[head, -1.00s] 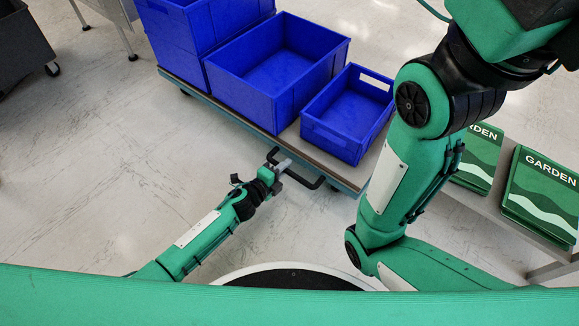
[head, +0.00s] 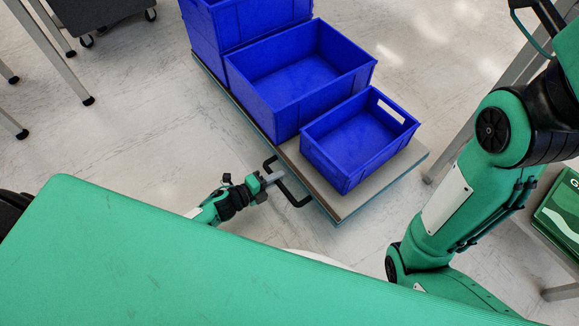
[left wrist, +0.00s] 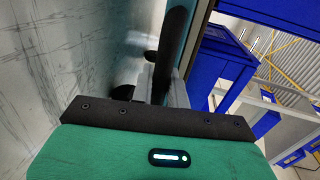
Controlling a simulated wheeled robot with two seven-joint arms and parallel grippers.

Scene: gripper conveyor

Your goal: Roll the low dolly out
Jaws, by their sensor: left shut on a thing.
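The low dolly (head: 357,201) is a flat platform with a grey-brown top and blue-grey edge, in the middle of the head view. It carries several blue crates, the nearest being a small one (head: 360,138). A black loop handle (head: 290,192) sticks out from its near end. My left gripper (head: 268,181) is shut on this handle. In the left wrist view the dark handle bar (left wrist: 176,50) runs up between the fingers, with the dolly's edge just to the right.
Table legs (head: 62,52) and a dark wheeled bin (head: 95,10) stand at the upper left. A table leg (head: 470,120) stands close to the dolly's right side. The floor left of the dolly is clear.

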